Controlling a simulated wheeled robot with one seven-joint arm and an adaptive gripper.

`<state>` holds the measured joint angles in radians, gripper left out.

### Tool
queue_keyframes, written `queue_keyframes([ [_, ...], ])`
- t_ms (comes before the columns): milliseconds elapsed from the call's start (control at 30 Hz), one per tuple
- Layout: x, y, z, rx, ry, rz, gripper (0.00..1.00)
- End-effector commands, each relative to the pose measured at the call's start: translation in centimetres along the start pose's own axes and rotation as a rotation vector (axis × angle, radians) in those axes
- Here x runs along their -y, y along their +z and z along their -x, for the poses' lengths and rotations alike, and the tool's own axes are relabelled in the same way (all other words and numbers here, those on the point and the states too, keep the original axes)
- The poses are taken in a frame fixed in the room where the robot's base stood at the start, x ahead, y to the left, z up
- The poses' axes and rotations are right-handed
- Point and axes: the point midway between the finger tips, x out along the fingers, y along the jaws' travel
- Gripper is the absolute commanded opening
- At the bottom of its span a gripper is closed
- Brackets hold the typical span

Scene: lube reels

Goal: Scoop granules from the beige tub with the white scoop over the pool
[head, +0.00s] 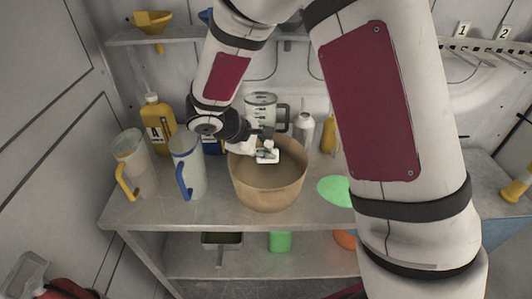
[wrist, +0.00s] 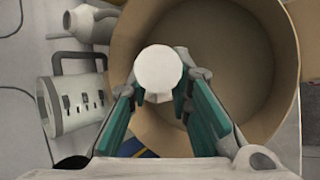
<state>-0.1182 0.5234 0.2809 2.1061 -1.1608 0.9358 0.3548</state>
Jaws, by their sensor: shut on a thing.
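The beige tub (head: 268,192) stands on the bench top in the head view. In the wrist view its wall (wrist: 122,45) and its inside fill the upper right. My gripper (head: 264,146) reaches into the tub's mouth from the left and back. In the wrist view my gripper (wrist: 160,92) is shut on the white scoop (wrist: 158,68), which hangs over the tub's inside. The scoop also shows as a small white shape in the head view (head: 268,156). I cannot make out granules in the tub or scoop. A flat green pool (head: 335,190) lies right of the tub.
Two pitchers, one yellow-handled (head: 132,165) and one blue-handled (head: 187,165), stand left of the tub. A clear jug (head: 261,108), a grey bottle (head: 303,130) and a yellow bottle (head: 157,122) stand behind. My arm covers the bench's right part.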

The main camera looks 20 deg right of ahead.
Motion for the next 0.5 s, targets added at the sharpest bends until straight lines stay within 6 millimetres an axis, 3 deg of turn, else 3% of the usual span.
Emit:
queue_keyframes([
  [367, -1.7, 1.2, 2.5, 0.001, -0.001, -0.001, 0.0],
  [500, -1.4, 1.6, 3.4, -0.012, 0.061, -0.028, 0.0],
])
